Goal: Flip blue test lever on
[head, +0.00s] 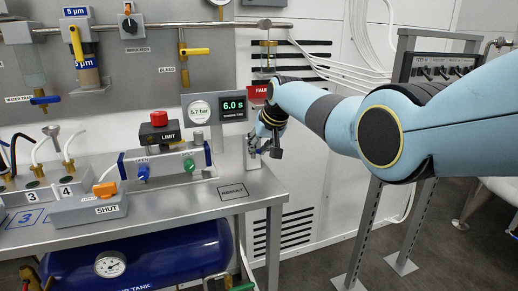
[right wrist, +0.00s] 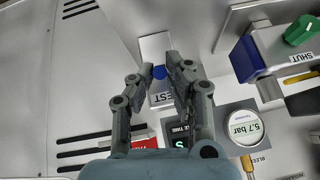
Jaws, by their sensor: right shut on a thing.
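The blue test lever (right wrist: 159,72) shows as a small blue patch between my right fingertips in the right wrist view. A plate with a partly covered label ending in "EST" (right wrist: 163,97) is beside it. My right gripper (right wrist: 160,66) is shut on the lever, one finger on each side. In the head view my right gripper (head: 264,149) points down at a small metal bracket (head: 252,160) at the right end of the steel bench; the lever itself is hidden there by the fingers. My left gripper is not in view.
A round gauge (head: 199,112) reading 5.7 bar and a display (head: 233,106) reading 6.0 s stand just left of my right gripper. A red FAULT sign (head: 258,94) is close behind it. A valve box (head: 170,166) with blue and green knobs is on the bench (head: 262,186).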

